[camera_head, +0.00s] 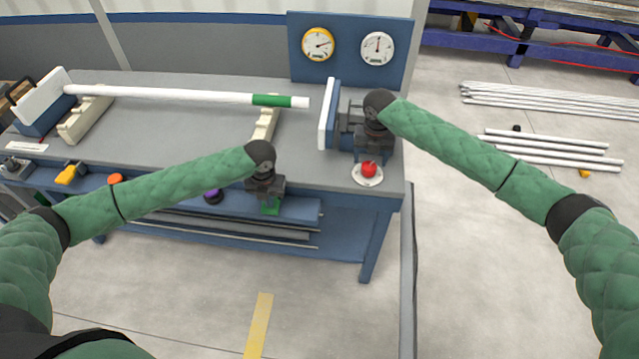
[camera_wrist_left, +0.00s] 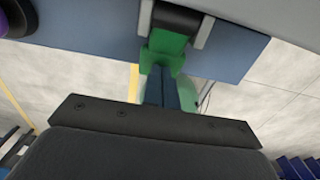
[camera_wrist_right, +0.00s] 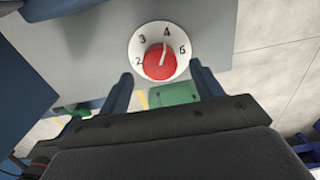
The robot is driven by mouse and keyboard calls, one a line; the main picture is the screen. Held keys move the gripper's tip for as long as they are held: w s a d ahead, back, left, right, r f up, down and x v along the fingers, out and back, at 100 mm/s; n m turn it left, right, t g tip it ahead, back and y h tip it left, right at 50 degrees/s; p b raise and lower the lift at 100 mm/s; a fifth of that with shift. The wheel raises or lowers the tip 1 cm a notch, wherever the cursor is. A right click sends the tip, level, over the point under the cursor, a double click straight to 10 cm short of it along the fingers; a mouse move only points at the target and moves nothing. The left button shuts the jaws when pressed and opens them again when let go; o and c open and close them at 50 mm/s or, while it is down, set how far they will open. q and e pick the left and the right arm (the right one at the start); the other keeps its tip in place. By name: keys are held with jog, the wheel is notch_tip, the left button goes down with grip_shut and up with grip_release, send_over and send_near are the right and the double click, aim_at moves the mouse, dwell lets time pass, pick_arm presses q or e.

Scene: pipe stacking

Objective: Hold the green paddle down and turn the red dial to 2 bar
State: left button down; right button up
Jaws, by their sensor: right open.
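The red dial (camera_wrist_right: 159,62) has a white pointer line aimed close to the 4 on its white scale plate, marked 2, 3, 4 and 6. It sits at the bench's front right corner in the head view (camera_head: 369,169). My right gripper (camera_wrist_right: 161,73) is open, its fingers apart on either side of the dial's near edge, not closed on it. The green paddle (camera_wrist_left: 165,55) hangs at the bench's front edge, also in the head view (camera_head: 270,208). My left gripper (camera_wrist_left: 162,72) has its fingers together with the tips at the paddle; whether it is pressed down is unclear.
A white pipe with a green band (camera_head: 272,100) rests on cream supports, its end short of the blue-and-white clamp head (camera_head: 327,115). A yellow-rimmed gauge (camera_head: 318,44) and a white gauge (camera_head: 377,48) are on the back panel. A purple knob (camera_head: 213,195) is left of the paddle.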

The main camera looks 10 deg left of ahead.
aim_at(369, 166)
jog(key=m, duration=0.5)
jog(key=shift+m, duration=0.3)
jog(key=shift+f, duration=2.65)
